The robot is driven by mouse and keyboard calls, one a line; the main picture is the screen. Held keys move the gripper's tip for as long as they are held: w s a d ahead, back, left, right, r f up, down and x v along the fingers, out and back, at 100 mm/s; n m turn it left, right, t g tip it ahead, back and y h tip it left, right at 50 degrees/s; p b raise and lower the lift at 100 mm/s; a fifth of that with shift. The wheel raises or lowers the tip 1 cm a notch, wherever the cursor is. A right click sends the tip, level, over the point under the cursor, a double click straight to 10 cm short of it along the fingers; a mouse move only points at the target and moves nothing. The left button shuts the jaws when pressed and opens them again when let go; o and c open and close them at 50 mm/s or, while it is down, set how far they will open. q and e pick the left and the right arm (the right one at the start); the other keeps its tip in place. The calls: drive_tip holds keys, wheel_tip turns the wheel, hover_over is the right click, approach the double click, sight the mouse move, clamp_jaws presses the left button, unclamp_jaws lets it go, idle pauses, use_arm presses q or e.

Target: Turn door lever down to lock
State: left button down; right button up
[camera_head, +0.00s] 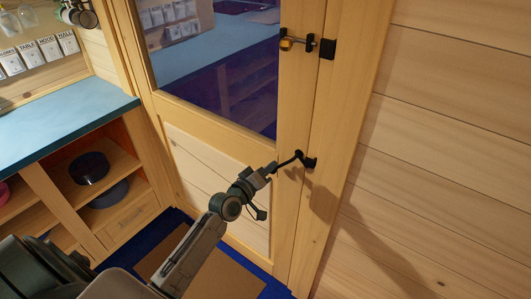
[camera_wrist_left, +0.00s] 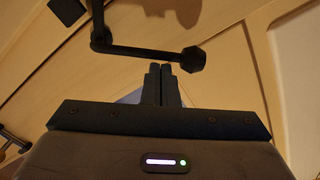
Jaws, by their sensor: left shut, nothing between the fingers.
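The black door lever (camera_head: 288,160) is a thin cranked bar on a black mount (camera_head: 310,163) at the right side of the wooden door (camera_head: 222,180). It slants down and left from its bend. In the left wrist view, the lever (camera_wrist_left: 145,52) runs across the picture and ends in a black knob (camera_wrist_left: 193,59). My left gripper (camera_head: 271,168) is at the lever's free end. In the left wrist view, its fingertips (camera_wrist_left: 160,68) are pressed together just below the bar, with nothing between them. Whether they touch the lever cannot be told. My right gripper is out of view.
A second black latch (camera_head: 312,43) with a brass-coloured end sits higher on the door. A shelf unit with a blue top (camera_head: 60,125) stands at the left. The plank wall (camera_head: 445,150) at the right is bare.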

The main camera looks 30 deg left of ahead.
use_arm(q)
drive_tip(key=shift+s+d+f+n, duration=0.1)
drive_tip(key=shift+d+f+n, duration=0.55)
drive_tip(key=shift+n, duration=0.65)
drive_tip(key=shift+s+d+f+n, duration=0.1)
drive_tip(key=shift+d+f+n, duration=0.2)
drive_tip(key=shift+d+n, duration=0.75)
drive_tip(key=shift+s+d+f+n, duration=0.1)
drive_tip(key=shift+d+f+n, duration=0.4)
drive_tip(key=shift+n, duration=1.05)
